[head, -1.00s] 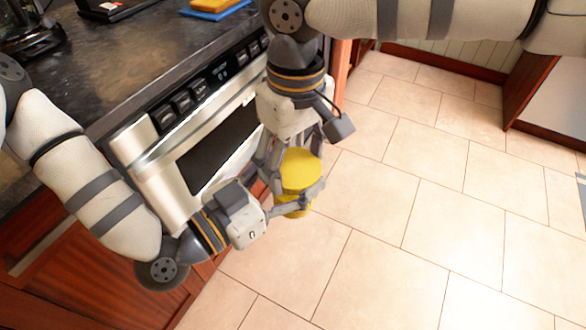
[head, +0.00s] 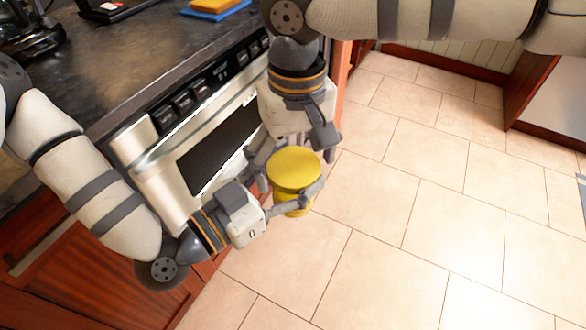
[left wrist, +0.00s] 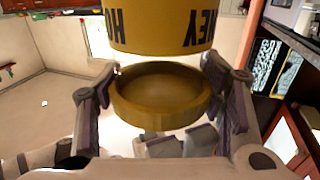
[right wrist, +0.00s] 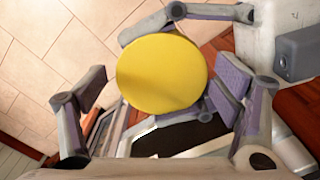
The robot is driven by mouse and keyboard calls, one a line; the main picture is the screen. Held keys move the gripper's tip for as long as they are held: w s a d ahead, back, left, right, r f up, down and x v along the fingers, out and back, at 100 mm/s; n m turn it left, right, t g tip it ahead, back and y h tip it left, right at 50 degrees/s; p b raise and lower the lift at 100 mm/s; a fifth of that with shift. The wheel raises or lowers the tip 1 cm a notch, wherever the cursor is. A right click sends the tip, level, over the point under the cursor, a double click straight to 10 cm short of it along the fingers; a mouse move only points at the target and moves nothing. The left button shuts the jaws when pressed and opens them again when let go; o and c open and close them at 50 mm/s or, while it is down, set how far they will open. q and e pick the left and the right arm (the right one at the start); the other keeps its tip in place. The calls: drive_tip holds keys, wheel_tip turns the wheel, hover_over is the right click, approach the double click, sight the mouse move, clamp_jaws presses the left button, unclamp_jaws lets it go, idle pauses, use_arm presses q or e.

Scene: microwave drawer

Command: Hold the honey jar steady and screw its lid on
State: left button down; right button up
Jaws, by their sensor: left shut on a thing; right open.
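A flat round yellow lid (head: 295,166) sits uppermost, with the honey jar (head: 292,210) under it. My left gripper (head: 294,199) is shut on the jar from the side, with fingers either side. In the left wrist view the jar (left wrist: 160,30) shows its HONEY lettering upside down. A hollow yellow rim, apparently the lid (left wrist: 160,112), lies between the fingers there, with a visible gap from the lettered part. Whether lid and jar touch is unclear. My right gripper (right wrist: 155,90) is open, pointing down, its fingers spread around the lid (right wrist: 160,75), apart from it.
A silver oven front (head: 190,160) stands close behind and left of my grippers, under a dark countertop (head: 90,70). A yellow and a blue item (head: 215,8) lie on the counter.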

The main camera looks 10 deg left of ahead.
drive_tip(key=shift+a+r, duration=0.1)
drive_tip(key=shift+r, duration=0.05)
wheel_tip(320, 180, up, 4)
drive_tip(key=shift+r, duration=0.25)
drive_tip(key=o, duration=0.3)
drive_tip(key=shift+f, duration=0.1)
wheel_tip(320, 180, up, 12)
drive_tip(key=shift+r, duration=0.1)
idle(0.4)
